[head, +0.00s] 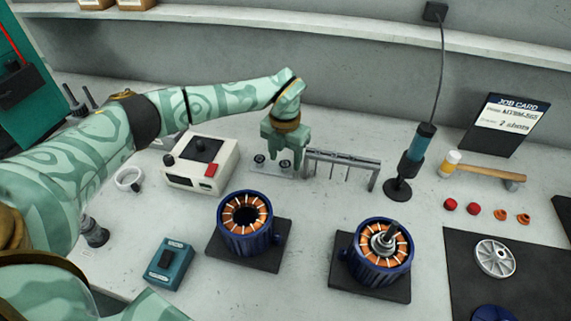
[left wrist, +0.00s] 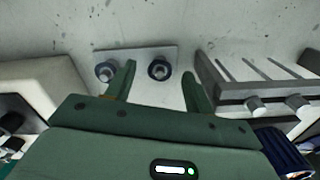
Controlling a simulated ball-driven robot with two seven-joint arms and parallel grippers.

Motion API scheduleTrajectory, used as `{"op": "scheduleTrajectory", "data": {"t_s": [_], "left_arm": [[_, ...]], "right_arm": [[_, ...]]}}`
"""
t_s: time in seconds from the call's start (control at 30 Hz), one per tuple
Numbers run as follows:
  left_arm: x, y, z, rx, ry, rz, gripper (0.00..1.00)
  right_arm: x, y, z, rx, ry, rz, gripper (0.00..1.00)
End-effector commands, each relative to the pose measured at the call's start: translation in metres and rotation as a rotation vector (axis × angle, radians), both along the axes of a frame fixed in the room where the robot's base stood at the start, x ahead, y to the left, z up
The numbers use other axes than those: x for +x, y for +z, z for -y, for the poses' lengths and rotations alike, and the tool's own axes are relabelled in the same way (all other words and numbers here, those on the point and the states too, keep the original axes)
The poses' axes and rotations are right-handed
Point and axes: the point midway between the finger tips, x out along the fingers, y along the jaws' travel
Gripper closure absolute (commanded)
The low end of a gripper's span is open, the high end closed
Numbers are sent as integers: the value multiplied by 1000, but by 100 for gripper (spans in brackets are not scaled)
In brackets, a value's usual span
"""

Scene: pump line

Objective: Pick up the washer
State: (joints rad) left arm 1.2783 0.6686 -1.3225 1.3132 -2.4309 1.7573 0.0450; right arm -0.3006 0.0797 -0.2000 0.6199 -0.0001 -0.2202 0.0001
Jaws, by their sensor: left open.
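A small light plate (left wrist: 148,54) holds two round dark ring pieces with pale centres, which look like washers. In the left wrist view, one washer (left wrist: 159,68) lies between the fingertips and the other washer (left wrist: 105,72) lies outside the left finger. In the head view the plate (head: 259,171) also shows, with a washer (head: 259,158) on its left and one (head: 284,165) on its right, partly below the hand. My left gripper (left wrist: 158,74) is open and points down over the plate. I cannot tell how high the fingertips are. My right gripper is not in view.
A grey rack with hanging rods (head: 342,158) stands close to the right of the plate. A white box with a red button (head: 200,163) stands to the left. Two blue stators, a blue-handled tool on a stand (head: 410,160) and a hammer (head: 485,171) are farther off.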

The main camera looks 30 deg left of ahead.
Motion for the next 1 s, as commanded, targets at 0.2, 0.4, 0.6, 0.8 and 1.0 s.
{"op": "scheduleTrajectory", "data": {"t_s": [0.2, 0.4, 0.6, 0.8, 1.0], "left_arm": [[0, 0, 0, 0, 0, 0, 47], [0, -2, 0, 1, 0, -1, 47], [0, -4, 0, 1, 0, 0, 47], [0, -5, 0, 1, 0, -1, 47], [0, -4, 0, 1, 0, -1, 87]], "right_arm": [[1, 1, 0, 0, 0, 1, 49], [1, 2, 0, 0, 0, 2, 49], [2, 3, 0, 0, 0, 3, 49], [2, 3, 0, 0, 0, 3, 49], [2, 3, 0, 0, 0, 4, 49]]}}
